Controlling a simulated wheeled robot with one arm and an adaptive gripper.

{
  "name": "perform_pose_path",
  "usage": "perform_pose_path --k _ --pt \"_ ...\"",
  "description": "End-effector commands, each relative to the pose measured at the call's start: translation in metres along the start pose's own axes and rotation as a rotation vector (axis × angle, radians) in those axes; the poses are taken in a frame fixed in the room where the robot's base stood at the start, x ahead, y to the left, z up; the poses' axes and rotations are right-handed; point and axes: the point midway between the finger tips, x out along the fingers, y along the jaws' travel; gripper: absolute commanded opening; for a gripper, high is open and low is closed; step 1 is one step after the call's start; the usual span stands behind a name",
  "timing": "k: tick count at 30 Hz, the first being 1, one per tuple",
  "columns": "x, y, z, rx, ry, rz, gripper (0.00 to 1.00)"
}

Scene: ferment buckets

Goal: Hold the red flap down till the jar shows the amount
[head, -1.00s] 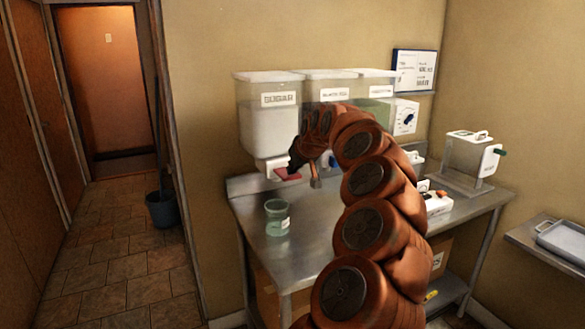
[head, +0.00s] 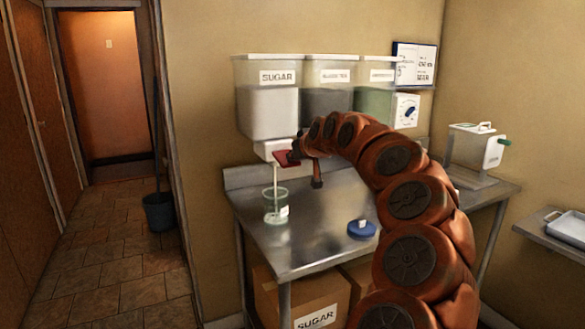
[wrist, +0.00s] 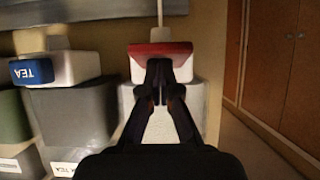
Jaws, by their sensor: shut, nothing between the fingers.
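The sugar dispenser (head: 268,110) hangs on the wall, a clear bin with white contents. Its red flap (head: 286,158) sits at the spout. My gripper (head: 295,152) is shut and empty, its fingertips at the flap. In the wrist view, which looks upside down, the closed fingertips (wrist: 160,68) meet the edge of the red flap (wrist: 160,49). A thin white stream (head: 275,181) falls from the spout into the clear greenish jar (head: 276,206) on the steel table. The jar has a white label; its fill level is too small to read.
Two more bins (head: 327,100) hang right of the sugar. A blue lid (head: 361,229) lies on the steel table (head: 315,240). A sugar carton (head: 305,300) stands below. A clear box with a tap (head: 478,150) stands at right. A bucket (head: 160,211) is on the floor at left.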

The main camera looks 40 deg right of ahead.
Motion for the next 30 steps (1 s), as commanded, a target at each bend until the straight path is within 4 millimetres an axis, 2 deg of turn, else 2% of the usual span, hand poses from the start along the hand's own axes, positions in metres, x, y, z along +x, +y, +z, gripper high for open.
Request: perform_pose_path --k 1,7,18,30 --pt "0.005 0.000 0.010 0.001 0.021 -0.001 0.00" --pt "0.009 0.000 0.017 0.001 0.112 -0.001 0.00" --pt "0.012 0.000 0.022 0.001 0.242 -0.001 0.00" --pt "0.013 0.000 0.022 0.000 0.286 0.000 0.00"
